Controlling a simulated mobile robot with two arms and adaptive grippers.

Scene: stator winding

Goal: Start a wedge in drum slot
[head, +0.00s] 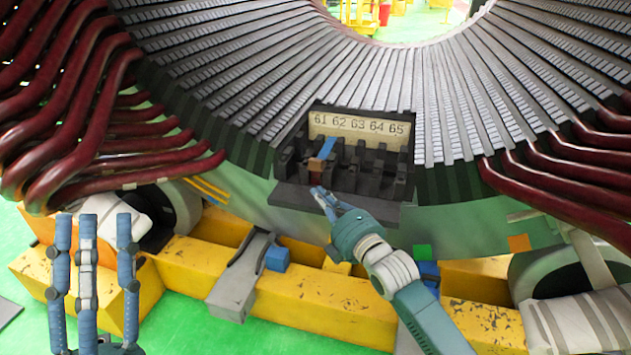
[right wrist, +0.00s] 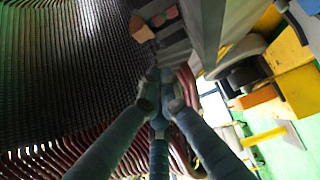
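A dark block with slots (head: 290,195) sits at the bottom of the drum, under a plate (head: 358,131) numbered 61 to 65. A wedge, blue on top with a brown front end (head: 316,165), lies in the block's left part, below number 61. How deep it sits is hidden. A tan block-like end (right wrist: 141,29) shows in the right wrist view, probably the wedge's. My right gripper (head: 319,193) is just below and in front of the wedge. In the right wrist view its fingertips (right wrist: 157,78) are together, with nothing visible between them. My left gripper (head: 94,225) is open and empty at lower left.
Yellow beams (head: 320,300) run below the drum, with a grey metal piece (head: 238,280) and a blue block (head: 277,258) on them. Dark red coil bars (head: 60,120) crowd the left, and more (head: 570,200) stand at the right. Green floor shows below.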

